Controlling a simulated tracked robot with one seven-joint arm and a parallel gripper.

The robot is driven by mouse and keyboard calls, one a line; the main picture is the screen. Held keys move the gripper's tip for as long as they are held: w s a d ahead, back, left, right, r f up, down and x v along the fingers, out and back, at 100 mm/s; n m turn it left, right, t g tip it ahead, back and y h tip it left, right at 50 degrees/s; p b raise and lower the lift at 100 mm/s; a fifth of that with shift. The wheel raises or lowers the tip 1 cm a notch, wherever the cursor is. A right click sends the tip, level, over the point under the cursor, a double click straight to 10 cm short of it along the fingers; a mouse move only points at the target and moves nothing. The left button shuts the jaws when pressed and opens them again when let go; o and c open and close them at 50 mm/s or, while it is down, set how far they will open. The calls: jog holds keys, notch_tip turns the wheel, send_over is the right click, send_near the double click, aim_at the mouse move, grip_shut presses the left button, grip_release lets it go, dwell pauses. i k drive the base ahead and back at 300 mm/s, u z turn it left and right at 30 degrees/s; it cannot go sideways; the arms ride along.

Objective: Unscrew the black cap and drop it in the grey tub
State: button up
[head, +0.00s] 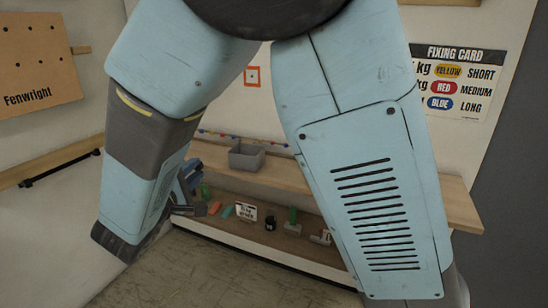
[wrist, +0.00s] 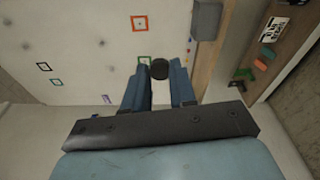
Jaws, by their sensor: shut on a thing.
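The black cap (wrist: 160,69) shows as a dark round piece between the tips of my gripper (wrist: 159,80) in the wrist view. My gripper's two blue fingers are closed on it from both sides. No container shows under the cap in that view. The grey tub (head: 247,157) stands on the upper wooden shelf in the head view. It also shows at the top of the wrist view (wrist: 206,20), to the right of the cap and apart from it. In the head view my arm hides part of the shelves, and the cap cannot be made out.
The lower shelf holds a small dark jar (head: 270,222), a white sign (head: 245,212), green and orange blocks and other small pieces. A fixing card (head: 458,80) and a pegboard (head: 38,55) hang on the walls. The upper shelf (head: 285,170) is bare right of the tub.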

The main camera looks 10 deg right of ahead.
aim_at(238, 164)
jog(key=z, duration=0.3)
jog(key=i, duration=1)
